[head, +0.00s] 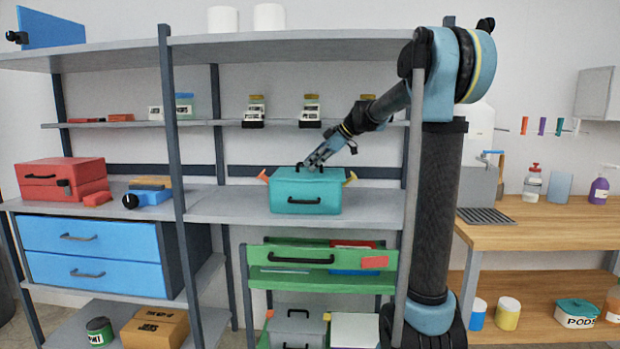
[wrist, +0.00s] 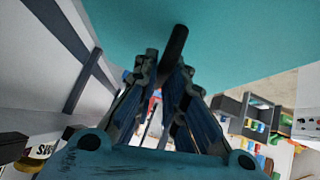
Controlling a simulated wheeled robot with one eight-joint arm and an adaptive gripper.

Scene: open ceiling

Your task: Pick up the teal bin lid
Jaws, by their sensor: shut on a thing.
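The teal bin (head: 305,198) stands on the middle shelf, with its teal lid (head: 318,174) on top. The lid has a dark handle, and a second dark handle is on the bin's front. Orange and yellow items stick out on both sides under the lid. My gripper (head: 310,164) reaches down from the right and is shut on the lid's handle. In the wrist view, the teal lid (wrist: 240,40) fills the top, and its dark handle (wrist: 175,46) is at the fingertips (wrist: 164,72). I cannot tell whether the lid is lifted off the bin's rim.
The shelf board (head: 232,205) is clear left of the bin. A dark post (head: 172,120) stands farther left, and the upper shelf (head: 300,47) hangs above. Jars (head: 311,112) stand on the thin shelf behind. A green crate (head: 290,257) is below. A red toolbox (head: 62,180) is far left.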

